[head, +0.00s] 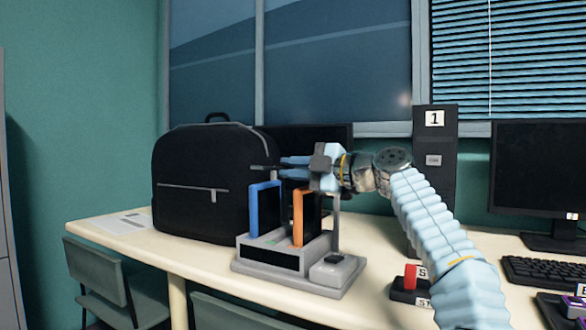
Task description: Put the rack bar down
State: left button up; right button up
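A grey rack (290,262) stands on the table, with a blue-framed slab (265,208) and an orange-framed slab (298,218) upright in it. A thin grey post (335,228) rises at its right end, its top hidden behind my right gripper. My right gripper (283,167) is above the slabs, pointing left. A thin dark piece shows at its fingertips against the black bag; I cannot tell whether it is the rack bar or part of the fingers. I cannot tell whether the gripper is open or shut. My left gripper is not in view.
A black bag (190,205) stands just left of the rack, with papers (122,222) beside it. A red switch on a dark box (410,283), a dark tower marked 1 (440,185), a monitor (540,170) and a keyboard (545,271) are to the right. Chairs stand in front.

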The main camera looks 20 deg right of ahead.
jog(key=o, duration=0.3)
jog(key=shift+s+d, duration=0.3)
jog(key=b+v, duration=0.2)
jog(key=v, duration=1.1)
jog(key=shift+w+b, duration=0.1)
jog(key=shift+b, duration=0.2)
